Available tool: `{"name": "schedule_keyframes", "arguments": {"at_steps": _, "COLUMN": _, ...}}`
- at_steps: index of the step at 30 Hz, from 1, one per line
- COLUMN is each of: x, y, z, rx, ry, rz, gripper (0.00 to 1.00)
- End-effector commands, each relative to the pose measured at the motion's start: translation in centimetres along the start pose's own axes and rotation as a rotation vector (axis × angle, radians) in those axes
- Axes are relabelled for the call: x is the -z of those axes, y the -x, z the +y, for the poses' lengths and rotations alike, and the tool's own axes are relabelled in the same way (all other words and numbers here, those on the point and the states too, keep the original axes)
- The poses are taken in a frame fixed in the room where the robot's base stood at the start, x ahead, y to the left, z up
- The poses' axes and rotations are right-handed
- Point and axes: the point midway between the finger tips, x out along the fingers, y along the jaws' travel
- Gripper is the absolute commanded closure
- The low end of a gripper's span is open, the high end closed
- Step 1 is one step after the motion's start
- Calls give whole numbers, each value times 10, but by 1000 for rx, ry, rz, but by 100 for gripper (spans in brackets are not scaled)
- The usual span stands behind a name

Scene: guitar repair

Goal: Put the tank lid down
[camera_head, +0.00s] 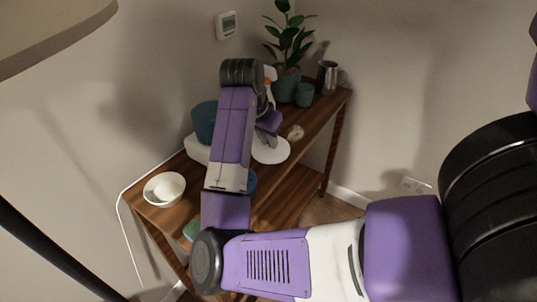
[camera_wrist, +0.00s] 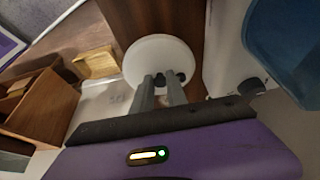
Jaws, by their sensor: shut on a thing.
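The tank lid is a round white disc (camera_head: 272,151) with a dark knob. In the wrist view the lid (camera_wrist: 160,50) lies just beyond my fingertips. My gripper (camera_head: 266,138) is shut on the lid's knob, and its two grey fingers (camera_wrist: 160,82) show in the wrist view. The lid is over the front part of the wooden shelf top (camera_head: 311,131); I cannot tell whether it touches the wood. The blue tank (camera_head: 205,119) stands left of my arm, and it also shows at the right of the wrist view (camera_wrist: 292,45).
A white bowl (camera_head: 164,189) sits at the shelf's left end. A plant (camera_head: 289,45), a teal cup (camera_head: 304,95) and a metal mug (camera_head: 328,78) stand at the right end. A small pale object (camera_head: 296,132) lies close to the lid. My arm hides the middle.

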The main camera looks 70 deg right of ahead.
Motion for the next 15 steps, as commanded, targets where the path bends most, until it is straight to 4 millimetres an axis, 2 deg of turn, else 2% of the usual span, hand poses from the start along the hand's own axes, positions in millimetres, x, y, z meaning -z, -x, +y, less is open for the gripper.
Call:
{"name": "schedule_keyframes", "arguments": {"at_steps": 7, "x": -7, "y": -16, "z": 0, "rx": -1, "ry": 2, "rz": 1, "gripper": 100}}
{"name": "schedule_keyframes", "arguments": {"at_steps": 15, "x": -19, "y": -46, "z": 0, "rx": 0, "ry": 1, "rz": 0, "gripper": 100}}
